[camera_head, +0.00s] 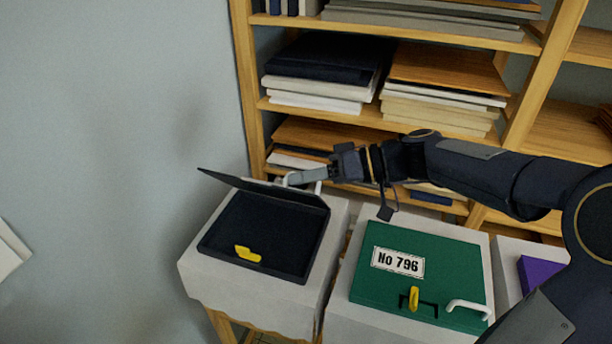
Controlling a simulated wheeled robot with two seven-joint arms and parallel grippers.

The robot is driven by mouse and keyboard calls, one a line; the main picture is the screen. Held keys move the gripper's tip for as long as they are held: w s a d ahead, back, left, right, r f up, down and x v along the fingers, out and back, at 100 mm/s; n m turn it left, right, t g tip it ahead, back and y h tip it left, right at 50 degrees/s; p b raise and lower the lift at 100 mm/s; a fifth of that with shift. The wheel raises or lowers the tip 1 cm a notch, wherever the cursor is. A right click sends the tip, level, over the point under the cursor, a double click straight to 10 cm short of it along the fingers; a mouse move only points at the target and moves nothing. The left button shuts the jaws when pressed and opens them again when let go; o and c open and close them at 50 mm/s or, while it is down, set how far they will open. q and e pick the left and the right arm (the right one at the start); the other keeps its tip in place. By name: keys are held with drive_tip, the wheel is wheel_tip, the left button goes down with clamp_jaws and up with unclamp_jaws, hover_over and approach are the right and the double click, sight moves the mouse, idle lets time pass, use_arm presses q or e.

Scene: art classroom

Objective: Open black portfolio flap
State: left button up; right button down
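The black portfolio (262,234) lies on a white-topped stand at the lower left. Its flap (262,188) is raised at the back edge and tilted up, so the dark inside shows. A yellow piece (247,254) sits at the portfolio's front edge. A white handle shows at the flap's right end. My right gripper (302,178) reaches in from the right, with its grey fingers at that handle behind the flap's right corner. Whether the fingers are closed on the handle is too small to tell. My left gripper is not in view.
A green portfolio (450,265) labelled "No 796", with a yellow latch and white handle, lies on the stand to the right. A purple item (540,274) is farther right. A wooden shelf (378,115) of stacked boards stands close behind. The wall is at left.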

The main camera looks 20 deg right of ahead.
drive_tip(key=shift+w+d, duration=0.15)
drive_tip(key=shift+w+d+r+m, duration=0.25)
drive_tip(key=shift+w+d+m, duration=0.05)
drive_tip(key=shift+w+m, duration=0.15)
drive_tip(key=w+d+r+m+g+y, duration=0.1)
drive_tip(key=w+d+m+y, duration=0.2)
drive_tip(key=w+d+m, duration=0.2)
drive_tip(key=shift+w+d+p, duration=0.35)
drive_tip(key=shift+w+p, duration=0.1)
drive_tip(key=shift+w, duration=1.3)
drive_tip(key=shift+r+m, duration=0.1)
drive_tip(key=shift+m, duration=0.15)
drive_tip(key=c, duration=1.5)
unclamp_jaws()
